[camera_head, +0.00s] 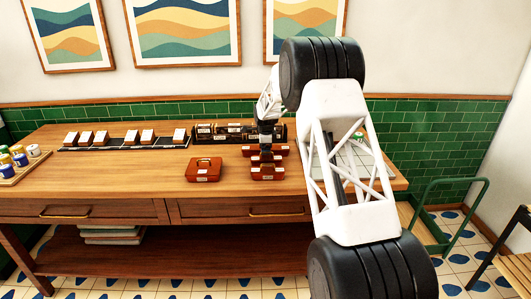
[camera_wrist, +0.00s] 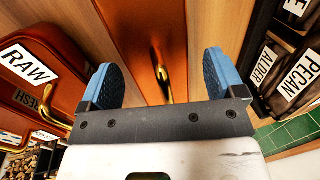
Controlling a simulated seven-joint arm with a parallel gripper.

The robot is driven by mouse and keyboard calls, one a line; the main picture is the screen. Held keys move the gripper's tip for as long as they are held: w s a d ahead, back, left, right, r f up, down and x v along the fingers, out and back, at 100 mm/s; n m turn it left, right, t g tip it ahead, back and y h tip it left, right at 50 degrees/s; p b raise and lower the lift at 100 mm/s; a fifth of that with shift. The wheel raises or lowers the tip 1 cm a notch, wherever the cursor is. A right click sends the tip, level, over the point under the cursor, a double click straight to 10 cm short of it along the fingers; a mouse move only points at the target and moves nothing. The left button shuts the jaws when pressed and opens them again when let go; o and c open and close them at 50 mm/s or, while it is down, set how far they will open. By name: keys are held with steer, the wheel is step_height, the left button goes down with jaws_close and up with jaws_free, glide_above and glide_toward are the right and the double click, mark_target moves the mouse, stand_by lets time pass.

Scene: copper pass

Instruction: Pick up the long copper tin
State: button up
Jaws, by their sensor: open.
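A copper-coloured tin with a brass handle (camera_wrist: 135,35) lies between my fingers in the wrist view, partly cut off by the frame. In the head view, copper-brown tins are under and around my gripper (camera_head: 266,157), including a front one (camera_head: 268,173) and one behind it (camera_head: 279,151). Another tin with a handle (camera_head: 204,170) stands apart to the left. I cannot tell for sure from the head view which one is long. My gripper (camera_wrist: 162,85) is open, its blue pads on either side of the handle; no contact shows.
A copper tin labelled RAW (camera_wrist: 50,60) is close on the left in the wrist view. A dark rack with PECAN and ALDER labels (camera_wrist: 285,70) is close on the right. The wooden table (camera_head: 100,175) is clear at front left; a row of white-topped blocks (camera_head: 100,137) stands behind.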

stand_by(0.4)
steer(key=c, duration=1.3)
steer(key=shift+r, duration=0.1)
steer(key=shift+c, duration=0.2)
steer(key=shift+r, duration=4.95)
